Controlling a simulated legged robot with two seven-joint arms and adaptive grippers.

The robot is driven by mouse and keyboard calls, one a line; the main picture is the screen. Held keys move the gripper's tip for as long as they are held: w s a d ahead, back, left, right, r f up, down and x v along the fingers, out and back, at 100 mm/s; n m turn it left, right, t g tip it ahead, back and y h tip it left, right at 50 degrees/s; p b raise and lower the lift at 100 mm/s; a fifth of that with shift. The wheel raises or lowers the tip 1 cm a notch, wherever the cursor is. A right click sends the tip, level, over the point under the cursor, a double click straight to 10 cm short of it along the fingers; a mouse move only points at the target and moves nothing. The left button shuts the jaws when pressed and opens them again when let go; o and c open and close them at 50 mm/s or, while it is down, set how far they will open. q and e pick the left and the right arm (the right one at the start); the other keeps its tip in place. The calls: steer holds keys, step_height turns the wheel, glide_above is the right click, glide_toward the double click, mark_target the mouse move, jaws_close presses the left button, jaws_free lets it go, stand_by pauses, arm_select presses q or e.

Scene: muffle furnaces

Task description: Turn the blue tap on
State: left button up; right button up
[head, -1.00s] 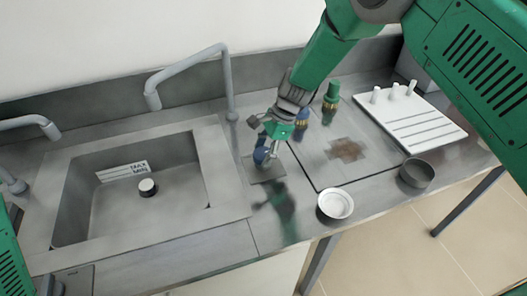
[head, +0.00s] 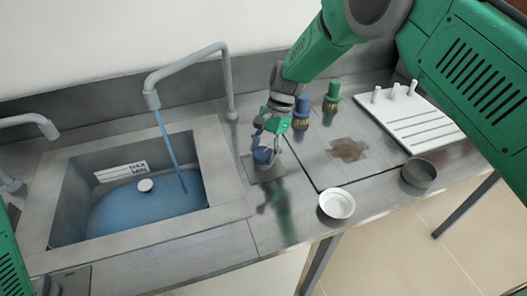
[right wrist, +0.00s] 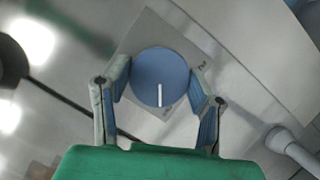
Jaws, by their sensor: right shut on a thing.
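The blue tap (head: 262,156) is a round blue knob on a plate to the right of the sink. In the right wrist view the knob (right wrist: 160,72) shows from above, with a white mark on its face. My right gripper (head: 268,147) is shut on the knob, one finger on each side; its fingers also show in the right wrist view (right wrist: 161,88). Blue water (head: 170,145) runs from the tall grey faucet (head: 190,62) into the sink (head: 222,180), and blue water covers the basin floor. My left gripper is not in view.
A blue-topped fitting (head: 302,107) and a green-topped one (head: 332,95) stand behind the right gripper. A white dish (head: 337,204) and a grey bowl (head: 419,173) sit near the front edge. A white board (head: 410,118) with pegs lies at the right.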

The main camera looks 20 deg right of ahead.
steer(key=o, duration=1.2)
steer(key=shift+c, duration=0.2)
steer(key=shift+w, duration=0.1)
steer(key=shift+r, duration=0.1)
steer(key=shift+w+d+r, duration=0.1)
steer(key=shift+r, duration=0.25)
steer(key=v, duration=1)
steer(key=shift+d+r, duration=0.2)
steer(key=shift+r, duration=0.15)
steer(key=shift+w, duration=0.15)
